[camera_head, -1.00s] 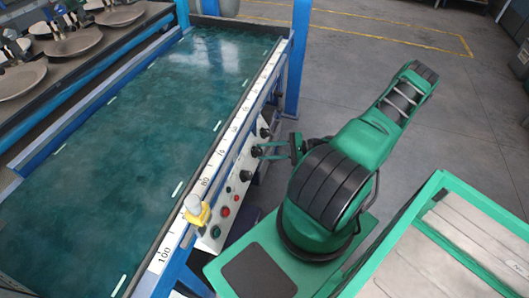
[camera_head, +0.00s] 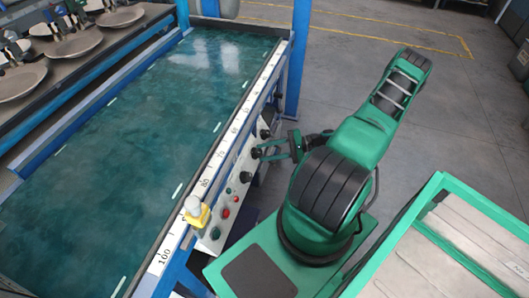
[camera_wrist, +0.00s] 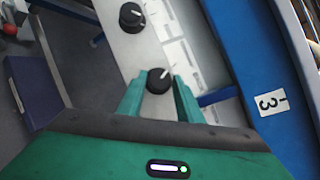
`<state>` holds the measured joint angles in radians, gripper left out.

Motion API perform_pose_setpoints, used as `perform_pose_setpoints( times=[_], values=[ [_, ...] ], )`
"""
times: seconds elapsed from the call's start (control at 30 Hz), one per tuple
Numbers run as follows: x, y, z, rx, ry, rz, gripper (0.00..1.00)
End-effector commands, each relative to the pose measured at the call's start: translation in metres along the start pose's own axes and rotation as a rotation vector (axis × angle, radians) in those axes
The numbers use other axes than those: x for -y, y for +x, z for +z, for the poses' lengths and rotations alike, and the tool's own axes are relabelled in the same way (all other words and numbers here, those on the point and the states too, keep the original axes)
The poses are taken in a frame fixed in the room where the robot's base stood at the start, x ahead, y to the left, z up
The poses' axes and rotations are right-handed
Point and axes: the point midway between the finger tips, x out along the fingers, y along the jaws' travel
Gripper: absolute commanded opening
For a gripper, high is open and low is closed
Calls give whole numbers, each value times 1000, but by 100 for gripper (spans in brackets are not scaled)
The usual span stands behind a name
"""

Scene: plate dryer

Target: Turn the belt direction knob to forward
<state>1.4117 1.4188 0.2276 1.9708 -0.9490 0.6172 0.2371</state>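The control panel (camera_head: 232,190) on the side of the conveyor carries several black knobs, a red button and a green button. My gripper (camera_head: 266,151) is at the middle black knob (camera_head: 256,152). In the wrist view, a black knob (camera_wrist: 160,82) with a white pointer mark sits between the tips of my gripper (camera_wrist: 160,92). A small gap shows on each side of the knob, so the fingers are open around it. A second black knob (camera_wrist: 131,17) with a white mark is farther up the panel. The panel labels are too blurred to read.
The green conveyor belt (camera_head: 130,130) has a white scale rail (camera_head: 215,170) along its edge. A yellow-based device (camera_head: 197,212) stands on that rail. A blue post (camera_head: 297,60) rises beyond the panel. Open floor (camera_head: 380,65) lies behind my arm.

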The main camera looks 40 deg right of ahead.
Motion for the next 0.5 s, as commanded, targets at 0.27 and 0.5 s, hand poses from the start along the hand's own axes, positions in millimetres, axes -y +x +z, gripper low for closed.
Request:
perform_pose_setpoints(
  times=[0.27, 0.5],
  values=[
    [0, 0, 0, 1, 1, 0, 47],
    [0, -14, 0, 0, 1, 0, 47]
  ],
)
